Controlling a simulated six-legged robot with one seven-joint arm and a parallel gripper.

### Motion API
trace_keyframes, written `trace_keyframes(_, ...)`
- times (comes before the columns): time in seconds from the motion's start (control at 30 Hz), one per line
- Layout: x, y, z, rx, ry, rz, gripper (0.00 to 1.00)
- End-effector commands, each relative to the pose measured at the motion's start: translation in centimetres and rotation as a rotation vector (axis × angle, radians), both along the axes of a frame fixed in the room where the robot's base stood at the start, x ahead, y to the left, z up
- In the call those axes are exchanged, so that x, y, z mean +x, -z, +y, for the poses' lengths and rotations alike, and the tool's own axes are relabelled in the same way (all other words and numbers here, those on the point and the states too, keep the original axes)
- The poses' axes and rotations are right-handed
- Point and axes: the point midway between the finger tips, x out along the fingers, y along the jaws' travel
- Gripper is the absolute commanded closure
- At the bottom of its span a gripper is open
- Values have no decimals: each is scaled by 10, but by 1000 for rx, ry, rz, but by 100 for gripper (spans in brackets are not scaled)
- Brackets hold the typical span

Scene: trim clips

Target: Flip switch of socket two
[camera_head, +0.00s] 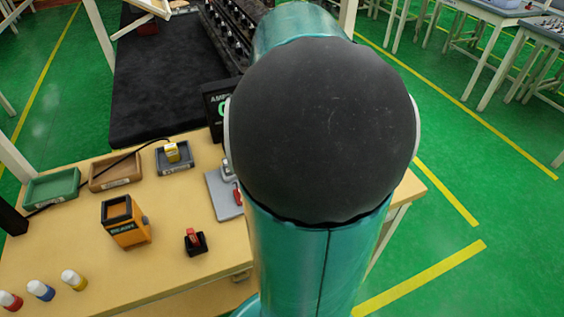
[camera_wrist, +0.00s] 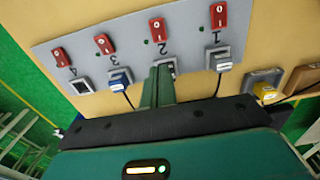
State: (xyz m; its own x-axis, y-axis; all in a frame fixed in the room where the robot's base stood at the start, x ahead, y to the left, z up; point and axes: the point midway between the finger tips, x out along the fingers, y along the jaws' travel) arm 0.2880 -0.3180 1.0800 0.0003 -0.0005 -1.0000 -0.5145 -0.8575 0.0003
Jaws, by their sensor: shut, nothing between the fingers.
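The grey socket panel (camera_wrist: 185,33) shows in the wrist view with a row of red switches, and its numbers appear upside down. The switch of socket two (camera_wrist: 157,28) stands above the numeral 2. Socket two (camera_wrist: 170,63) lies below that numeral, partly hidden by my fingers. My gripper (camera_wrist: 160,70) is shut and empty, with its tips over or near socket two, apart from its switch in the picture. I cannot tell if they touch anything. In the head view, my arm hides most of the panel (camera_head: 219,198) and the gripper.
Socket three holds a blue plug (camera_wrist: 120,80); a grey plug (camera_wrist: 221,61) is at socket one. Socket four (camera_wrist: 82,86) looks empty. A yellow plug (camera_head: 172,152) sits in a tray. An orange box (camera_head: 124,222) and a red switch on a black base (camera_head: 195,241) stand on the table.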

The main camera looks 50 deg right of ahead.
Motion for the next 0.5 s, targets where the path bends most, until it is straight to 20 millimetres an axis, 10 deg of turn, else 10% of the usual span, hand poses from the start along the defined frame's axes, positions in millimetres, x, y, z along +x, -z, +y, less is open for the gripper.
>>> trace_keyframes(0.5,1,81,1,5,-4,1,100)
